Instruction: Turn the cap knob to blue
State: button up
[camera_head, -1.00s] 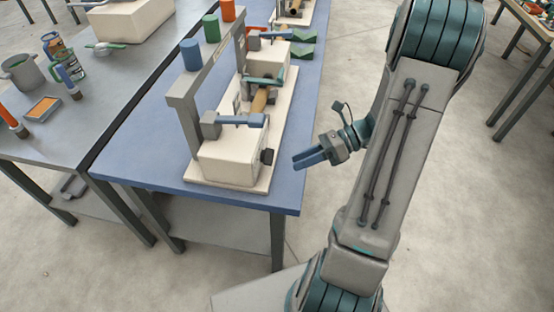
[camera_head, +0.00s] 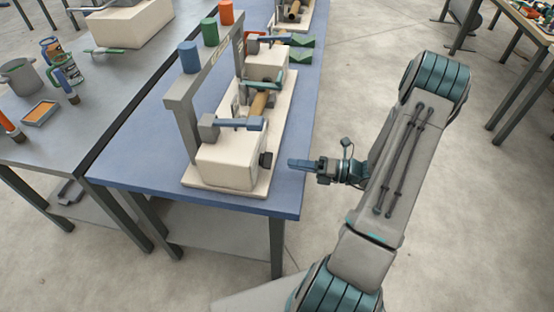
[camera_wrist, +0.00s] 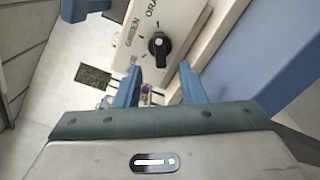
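The cap knob (camera_wrist: 159,45) is a black dial on the light end face of the winder (camera_head: 228,165), in the wrist view. Labels beside it read GREEN and, partly cut off, ORA; another label lower down is too small to read surely. I cannot tell surely which label the knob points to. In the head view the knob (camera_head: 265,160) is a small dark bump facing my gripper (camera_head: 291,164). My gripper's blue fingers (camera_wrist: 160,72) are apart and empty, a little short of the knob, which shows beyond and between the fingertips.
The winder stands on a blue table (camera_head: 245,202). A grey frame (camera_head: 186,100) over it carries blue (camera_head: 189,57), green (camera_head: 210,32) and orange (camera_head: 226,12) cylinders. A grey table (camera_head: 90,95) with cans stands at left.

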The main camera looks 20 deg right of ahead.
aim_at(266, 160)
jog(key=x, duration=0.6)
jog(key=shift+p, duration=0.3)
grip_shut()
